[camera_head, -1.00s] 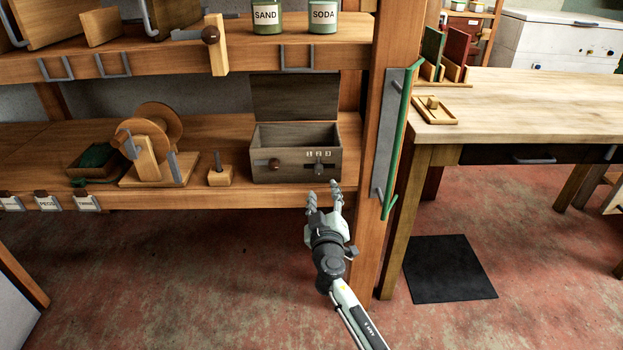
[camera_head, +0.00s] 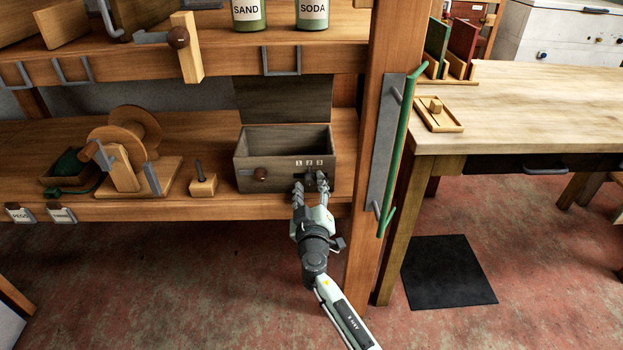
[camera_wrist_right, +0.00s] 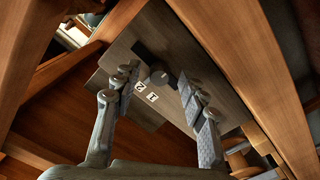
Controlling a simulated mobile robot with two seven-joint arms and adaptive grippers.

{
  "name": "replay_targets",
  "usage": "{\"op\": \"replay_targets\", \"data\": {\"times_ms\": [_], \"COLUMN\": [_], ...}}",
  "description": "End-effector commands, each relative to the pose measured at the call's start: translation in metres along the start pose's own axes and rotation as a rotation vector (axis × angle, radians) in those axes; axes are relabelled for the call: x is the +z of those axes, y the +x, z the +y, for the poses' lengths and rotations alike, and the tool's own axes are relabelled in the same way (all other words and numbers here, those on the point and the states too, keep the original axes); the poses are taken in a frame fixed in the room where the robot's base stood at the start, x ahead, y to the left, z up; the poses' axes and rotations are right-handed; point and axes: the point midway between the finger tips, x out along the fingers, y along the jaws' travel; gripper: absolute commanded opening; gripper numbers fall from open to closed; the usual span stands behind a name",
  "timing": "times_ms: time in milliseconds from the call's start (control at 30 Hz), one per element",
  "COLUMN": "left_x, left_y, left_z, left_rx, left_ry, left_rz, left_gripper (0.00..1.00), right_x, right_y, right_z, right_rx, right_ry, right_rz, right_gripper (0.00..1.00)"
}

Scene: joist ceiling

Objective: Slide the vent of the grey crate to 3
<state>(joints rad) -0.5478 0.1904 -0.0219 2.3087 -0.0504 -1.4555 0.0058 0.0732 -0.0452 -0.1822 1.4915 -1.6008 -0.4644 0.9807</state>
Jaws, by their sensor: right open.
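The grey crate (camera_head: 244,181) stands open on the lower shelf, its lid raised behind it. Its front has labels 1, 2 and 3 (camera_head: 309,162) above the vent, whose dark knob is mostly hidden by my fingers in the head view. My right gripper (camera_head: 310,184) is open at the crate's front, just below the labels. In the right wrist view the round vent knob (camera_wrist_right: 158,74) shows between the two spread fingers, slightly ahead of the tips; contact is not clear. Labels 1 and 2 show beside it; 3 is not visible there. My left gripper is not in view.
A wooden block with a peg (camera_head: 202,183) and a wheel device (camera_head: 135,150) stand further left. A post with a green handle (camera_head: 402,150) rises close on the right.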

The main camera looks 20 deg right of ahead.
Motion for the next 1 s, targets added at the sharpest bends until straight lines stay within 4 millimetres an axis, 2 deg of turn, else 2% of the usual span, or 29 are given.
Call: {"op": "replay_targets", "data": {"times_ms": [333,667,1000], "left_x": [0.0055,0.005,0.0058], "left_y": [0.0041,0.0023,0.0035], "left_z": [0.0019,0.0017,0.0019], "left_rx": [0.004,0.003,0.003], "left_ry": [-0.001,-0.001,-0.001], "left_rz": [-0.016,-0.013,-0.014], "left_gripper": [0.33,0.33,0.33], "right_x": [0.0002,0.0002,0.0022], "right_y": [-0.0008,-0.0007,-0.0004], "right_z": [-0.0005,-0.0003,0.0014], "right_rx": [0.0,0.0,0.001], "right_ry": [0.0,0.0,-0.001], "right_rz": [-0.001,-0.001,-0.001], "right_gripper": [0.43,0.02,0.0]}}
